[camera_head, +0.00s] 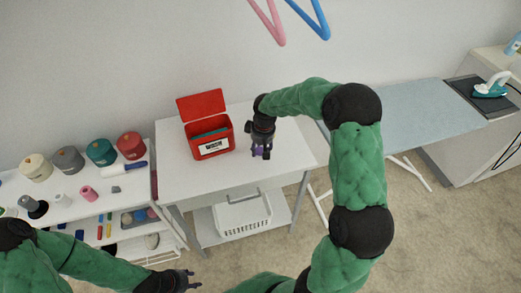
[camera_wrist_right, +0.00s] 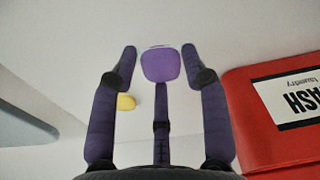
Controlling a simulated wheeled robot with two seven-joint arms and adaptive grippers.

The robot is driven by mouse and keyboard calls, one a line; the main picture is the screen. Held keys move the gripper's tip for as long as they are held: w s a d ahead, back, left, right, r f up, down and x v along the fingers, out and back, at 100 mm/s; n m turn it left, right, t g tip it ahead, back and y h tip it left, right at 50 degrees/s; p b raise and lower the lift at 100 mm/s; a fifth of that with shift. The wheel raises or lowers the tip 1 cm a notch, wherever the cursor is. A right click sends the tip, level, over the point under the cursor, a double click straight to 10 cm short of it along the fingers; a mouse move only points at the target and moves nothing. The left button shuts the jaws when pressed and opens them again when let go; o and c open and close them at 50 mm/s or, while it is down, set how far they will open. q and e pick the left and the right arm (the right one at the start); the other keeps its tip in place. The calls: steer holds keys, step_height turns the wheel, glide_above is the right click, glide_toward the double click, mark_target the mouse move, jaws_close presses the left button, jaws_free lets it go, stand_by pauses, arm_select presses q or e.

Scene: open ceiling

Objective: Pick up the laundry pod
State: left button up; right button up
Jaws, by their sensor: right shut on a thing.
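My right gripper (camera_head: 261,154) is over the white table, to the right of the red box. In the right wrist view, its dark fingers close around a rounded purple laundry pod (camera_wrist_right: 160,66), which is held at the fingertips. In the head view, only a small purple patch shows between the fingers. I cannot tell from these views how far the pod is from the tabletop. My left gripper (camera_head: 191,280) is low at the bottom of the head view, away from the table, with its fingers apart and empty.
The open red box (camera_head: 224,146) stands on the white table (camera_head: 177,168). A small yellow object (camera_wrist_right: 125,102) shows in the wrist view. A shelf unit (camera_head: 75,207) with spools is at left; an ironing board (camera_head: 425,110) is at right. Two hangers (camera_head: 321,30) hang above.

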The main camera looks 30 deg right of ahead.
steer(key=s+a+r+p, duration=0.4)
steer(key=s+a+r, duration=0.1)
steer(key=a+r, duration=0.5)
steer(key=a, duration=0.2)
steer(key=shift+s+a+r, duration=0.35)
steer(key=shift+s+a, duration=0.05)
